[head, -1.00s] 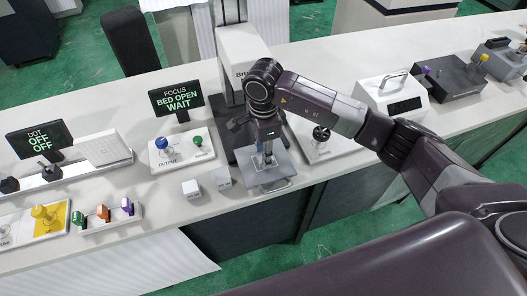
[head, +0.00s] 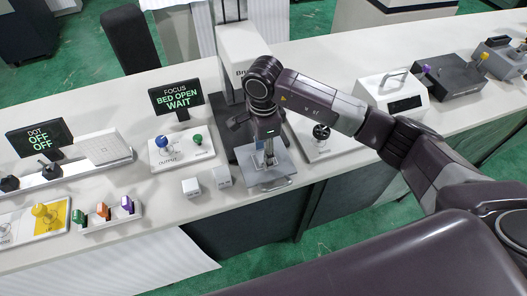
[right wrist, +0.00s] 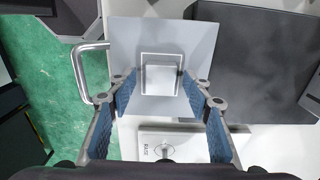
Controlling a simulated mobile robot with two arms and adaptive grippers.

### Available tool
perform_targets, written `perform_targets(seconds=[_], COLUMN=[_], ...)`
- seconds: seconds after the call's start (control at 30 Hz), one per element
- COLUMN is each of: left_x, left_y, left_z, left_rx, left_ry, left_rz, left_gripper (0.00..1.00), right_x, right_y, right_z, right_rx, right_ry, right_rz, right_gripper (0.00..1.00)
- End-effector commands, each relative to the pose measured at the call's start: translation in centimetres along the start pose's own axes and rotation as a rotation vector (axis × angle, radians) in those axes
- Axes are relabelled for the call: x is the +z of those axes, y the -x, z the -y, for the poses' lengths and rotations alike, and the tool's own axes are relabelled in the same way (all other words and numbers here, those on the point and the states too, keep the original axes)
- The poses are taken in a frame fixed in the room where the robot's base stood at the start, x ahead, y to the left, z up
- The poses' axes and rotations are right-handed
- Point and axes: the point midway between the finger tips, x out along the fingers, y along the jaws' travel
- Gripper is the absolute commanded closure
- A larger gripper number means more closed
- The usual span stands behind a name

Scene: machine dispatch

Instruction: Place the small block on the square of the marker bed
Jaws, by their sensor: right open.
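The marker bed (right wrist: 195,38) is a flat grey plate with a white square outline (right wrist: 161,54). In the right wrist view, a small pale block (right wrist: 160,79) lies within the outline, towards its near side. My right gripper (right wrist: 157,84) is open, with its blue-padded fingers on either side of the block and a visible gap at each side. In the head view the gripper (head: 268,160) points down over the bed (head: 283,171) and largely hides the block. My left gripper is not in view.
Two white cubes (head: 190,187) (head: 221,176) stand left of the bed. A panel with blue and green knobs (head: 181,152) lies behind them. The sign (head: 176,96) reads "FOCUS BED OPEN WAIT".

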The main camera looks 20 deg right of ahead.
Motion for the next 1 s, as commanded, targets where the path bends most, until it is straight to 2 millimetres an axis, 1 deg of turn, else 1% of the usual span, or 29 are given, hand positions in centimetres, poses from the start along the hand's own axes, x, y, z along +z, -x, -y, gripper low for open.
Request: perform_targets(seconds=[0.03, 0.17, 0.3, 0.4, 0.5, 0.6, 0.7, 1.0], left_x=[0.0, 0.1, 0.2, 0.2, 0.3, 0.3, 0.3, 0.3], left_y=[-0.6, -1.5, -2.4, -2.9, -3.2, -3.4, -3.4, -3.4], left_z=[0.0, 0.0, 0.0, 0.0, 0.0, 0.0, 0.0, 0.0], left_rx=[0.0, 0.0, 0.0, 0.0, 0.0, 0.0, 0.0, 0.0], left_ry=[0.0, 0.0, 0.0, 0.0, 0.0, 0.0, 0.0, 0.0], left_rz=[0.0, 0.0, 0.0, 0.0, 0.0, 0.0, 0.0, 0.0], left_gripper=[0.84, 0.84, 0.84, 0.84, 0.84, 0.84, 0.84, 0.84], right_x=[0.0, 0.0, 0.0, 0.0, 0.0, 0.0, 0.0, 0.0], right_y=[0.7, 3.4, 6.6, 8.5, 10.1, 11.0, 11.5, 11.6], right_z=[0.2, 0.3, 0.3, 0.2, 0.1, 0.1, 0.1, 0.0], right_rx=[-0.008, -0.01, -0.011, -0.009, -0.007, -0.005, -0.004, -0.003], right_ry=[0.001, 0.002, 0.001, 0.001, 0.001, 0.0, 0.001, 0.0], right_rz=[0.002, 0.002, 0.001, 0.001, 0.001, 0.001, 0.0, 0.0], right_gripper=[0.54, 0.54, 0.54, 0.54, 0.54, 0.54, 0.54, 0.54])
